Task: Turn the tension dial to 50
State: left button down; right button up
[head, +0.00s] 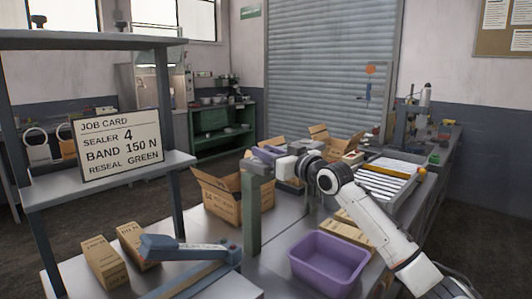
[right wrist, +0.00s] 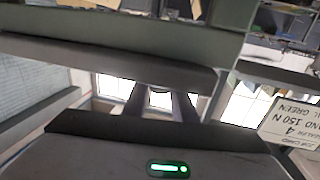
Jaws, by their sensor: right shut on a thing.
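I cannot make out the tension dial or its scale in either view. My right gripper (head: 280,167) is at the grey head on top of the green post (head: 251,218), reaching it from the right. The same gripper shows in the right wrist view (right wrist: 160,100), its dark fingers ending at a grey bar (right wrist: 110,62). It is shut on a part there that its fingers and the bar hide. The job card (head: 120,146) reads sealer 4, band 150 N, reseal green. My left gripper is not in view.
A blue-grey lever tool (head: 185,250) lies at the front left beside small cartons (head: 104,263). An open carton (head: 215,200) stands behind the post. A purple bin (head: 328,262) stands at front right. A roller tray (head: 385,182) lies behind my right arm.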

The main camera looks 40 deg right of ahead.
jog(key=shift+f, duration=0.1)
jog(key=o, duration=1)
jog(key=shift+o, duration=0.2)
jog(key=shift+s+f, duration=0.1)
jog(key=shift+s, duration=0.4)
jog(key=s+b, duration=0.3)
jog(key=s, duration=0.6)
jog(key=shift+s+a, duration=0.15)
jog(key=shift+a, duration=0.3)
